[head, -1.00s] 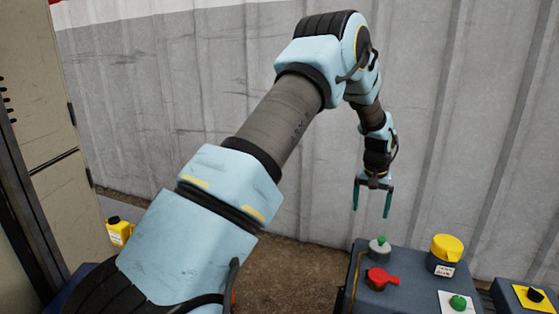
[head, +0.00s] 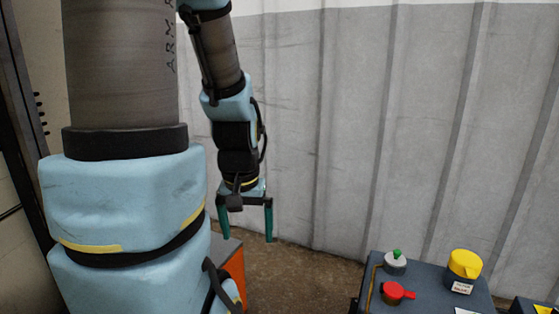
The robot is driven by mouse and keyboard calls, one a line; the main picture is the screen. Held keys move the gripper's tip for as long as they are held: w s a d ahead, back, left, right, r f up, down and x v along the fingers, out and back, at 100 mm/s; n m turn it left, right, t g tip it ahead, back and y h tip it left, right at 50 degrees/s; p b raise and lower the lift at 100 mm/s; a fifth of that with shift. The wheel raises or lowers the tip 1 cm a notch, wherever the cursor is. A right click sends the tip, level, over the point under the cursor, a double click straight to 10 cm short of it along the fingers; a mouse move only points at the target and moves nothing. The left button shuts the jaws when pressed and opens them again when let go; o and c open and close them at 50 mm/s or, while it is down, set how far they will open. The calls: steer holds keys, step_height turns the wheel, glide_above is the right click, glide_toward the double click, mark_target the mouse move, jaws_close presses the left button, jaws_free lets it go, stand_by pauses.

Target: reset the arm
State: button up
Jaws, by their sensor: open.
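My arm rises at the left of the head view and bends over, with its end hanging down. My gripper (head: 246,228) points downward, its two teal fingers spread apart with nothing between them. It hangs in the air over the brown floor, left of the dark control box and apart from it. The large near arm link hides much of the left side.
A dark control box (head: 428,292) at the lower right carries a red handle (head: 397,293), a yellow knob (head: 465,264) and a green-tipped button (head: 396,261). An orange-sided object (head: 235,270) stands behind my arm. A corrugated grey wall (head: 340,120) closes the back.

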step_height(320, 180, up, 19)
steer(key=p, duration=1.7)
steer(key=shift+p, duration=0.3)
steer(key=shift+w, duration=0.1)
